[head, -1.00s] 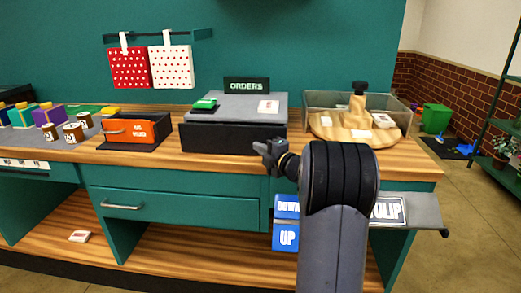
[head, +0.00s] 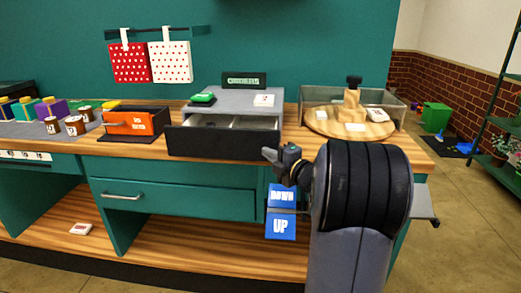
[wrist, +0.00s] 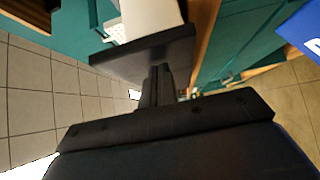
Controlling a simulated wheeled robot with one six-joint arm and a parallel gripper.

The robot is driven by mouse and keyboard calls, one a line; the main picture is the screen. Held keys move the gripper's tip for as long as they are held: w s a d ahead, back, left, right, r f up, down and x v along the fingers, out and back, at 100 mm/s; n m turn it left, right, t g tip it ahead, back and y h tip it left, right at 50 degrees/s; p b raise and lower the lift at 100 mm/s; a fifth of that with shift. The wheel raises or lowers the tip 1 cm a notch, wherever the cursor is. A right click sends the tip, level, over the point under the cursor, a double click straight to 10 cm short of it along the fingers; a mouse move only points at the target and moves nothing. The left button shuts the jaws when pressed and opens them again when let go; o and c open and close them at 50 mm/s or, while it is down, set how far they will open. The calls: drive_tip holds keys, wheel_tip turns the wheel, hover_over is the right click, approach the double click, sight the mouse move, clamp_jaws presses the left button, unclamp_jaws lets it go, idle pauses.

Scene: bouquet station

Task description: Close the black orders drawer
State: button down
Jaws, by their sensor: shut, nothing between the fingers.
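The black orders drawer (head: 222,142) sits in the grey-topped unit (head: 236,98) on the counter, below the ORDERS sign (head: 244,81). It is pulled out toward me, and its light grey compartments show behind the front panel. My gripper (head: 267,153) is shut and empty at the right end of the drawer front. In the wrist view, the closed fingers (wrist: 160,78) reach up to the dark drawer panel (wrist: 140,52); whether they touch it is unclear.
An orange bin (head: 130,122) stands left of the drawer unit. A round wooden turntable (head: 345,124) with a clear tray behind it is to the right. Blue UP and DOWN panels (head: 281,225) hang below the counter edge. A green drawer (head: 170,199) sits below.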

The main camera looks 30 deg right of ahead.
drive_tip(key=s+a+p, duration=0.2)
drive_tip(key=s+a, duration=0.1)
drive_tip(key=a, duration=1.4)
approach(195, 146)
drive_tip(key=a, duration=0.3)
drive_tip(key=shift+w+d+p, duration=0.25)
drive_tip(key=shift+w+d, duration=0.1)
drive_tip(key=shift+w, duration=0.35)
drive_tip(key=shift+w+d+p, duration=0.3)
drive_tip(key=shift+w+d, duration=0.05)
drive_tip(key=shift+w, duration=0.35)
drive_tip(key=shift+w+d+p, duration=0.25)
drive_tip(key=shift+w+d, duration=0.1)
drive_tip(key=shift+w, duration=0.35)
